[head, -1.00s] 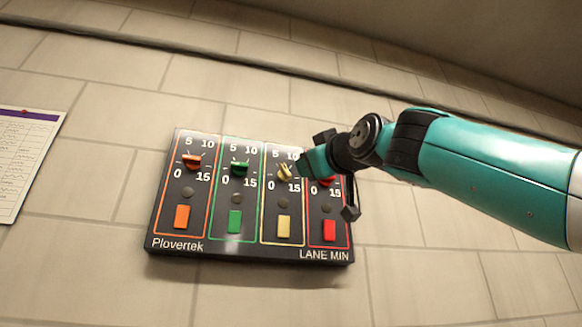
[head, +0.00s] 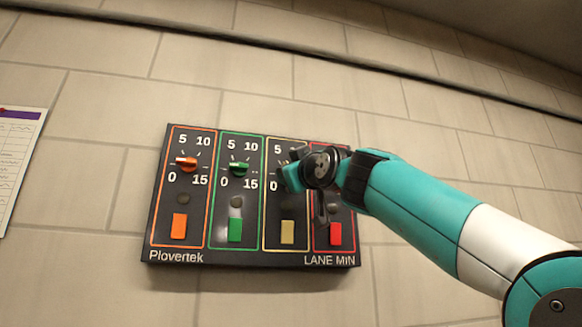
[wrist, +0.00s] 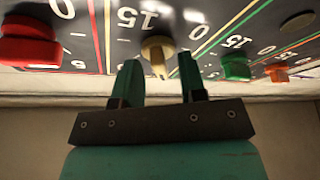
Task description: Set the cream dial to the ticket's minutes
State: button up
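The cream dial (wrist: 158,50) is on the dark wall panel (head: 205,258), in the cream-outlined lane between green and red. In the wrist view the panel is upside down and the dial shows between my fingers; in the head view my gripper hides it. My gripper (wrist: 159,78) is open, its two teal fingers on either side of the dial, and I cannot tell whether they touch it. In the head view my gripper (head: 289,173) is in front of the cream lane. The dial's exact reading is unclear. No readable ticket shows.
The orange dial (head: 187,163) and green dial (head: 238,168) are to the left. The red dial (wrist: 30,45) is close beside my gripper in the wrist view. A cream button (head: 287,232) sits lower in the lane. A purple-headed sheet (head: 16,150) hangs at far left, its text unreadable.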

grip_shut()
jog(key=shift+a+f+m+t+h, duration=0.1)
jog(key=shift+m+t+h, duration=0.4)
jog(key=shift+m, duration=0.85)
jog(key=shift+a+f+m+t+h, duration=0.1)
jog(key=shift+m+t+h, duration=0.15)
jog(key=shift+m+h, duration=0.8)
jog(key=shift+a+m+t+h, duration=0.1)
jog(key=shift+m+t+h, duration=0.2)
jog(key=shift+m, duration=1.7)
jog(key=shift+c, duration=0.2)
grip_release()
jog(key=shift+d, duration=0.1)
jog(key=shift+o, duration=0.2)
